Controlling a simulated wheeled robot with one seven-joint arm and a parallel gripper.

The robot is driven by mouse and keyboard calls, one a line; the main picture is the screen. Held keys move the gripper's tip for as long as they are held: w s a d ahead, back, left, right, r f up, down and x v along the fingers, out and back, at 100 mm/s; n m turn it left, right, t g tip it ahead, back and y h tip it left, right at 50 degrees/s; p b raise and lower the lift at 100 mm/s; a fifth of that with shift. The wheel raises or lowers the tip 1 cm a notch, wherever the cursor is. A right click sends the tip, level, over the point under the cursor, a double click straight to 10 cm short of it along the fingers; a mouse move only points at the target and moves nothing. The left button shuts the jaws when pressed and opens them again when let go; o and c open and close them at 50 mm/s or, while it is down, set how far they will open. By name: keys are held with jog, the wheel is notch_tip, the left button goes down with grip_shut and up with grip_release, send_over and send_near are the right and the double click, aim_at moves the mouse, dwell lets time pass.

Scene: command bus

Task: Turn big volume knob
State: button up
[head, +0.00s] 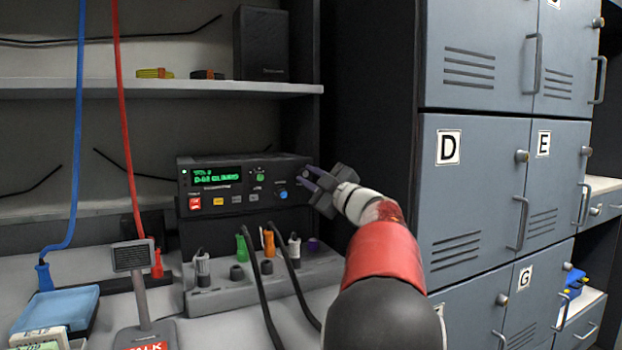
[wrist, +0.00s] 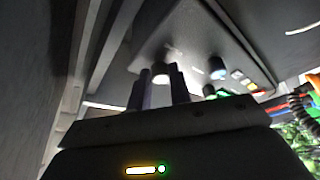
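In the head view my gripper covers that spot. A green knob (head: 260,177) is higher up on the panel.
A grey connector box (head: 222,297) with coloured plugs and black cables sits below the radio. A small microphone (head: 133,257) stands at front left. Red and blue cables hang at left. Grey lockers (head: 470,190) rise close to my arm's right. A shelf (head: 160,88) is above.

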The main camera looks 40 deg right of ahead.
jog(key=o, duration=0.5)
jog(key=shift+c, duration=0.2)
jog(key=b+v, duration=0.1)
jog(key=v, duration=0.6)
jog(key=shift+s, duration=0.4)
jog(key=shift+f, duration=0.1)
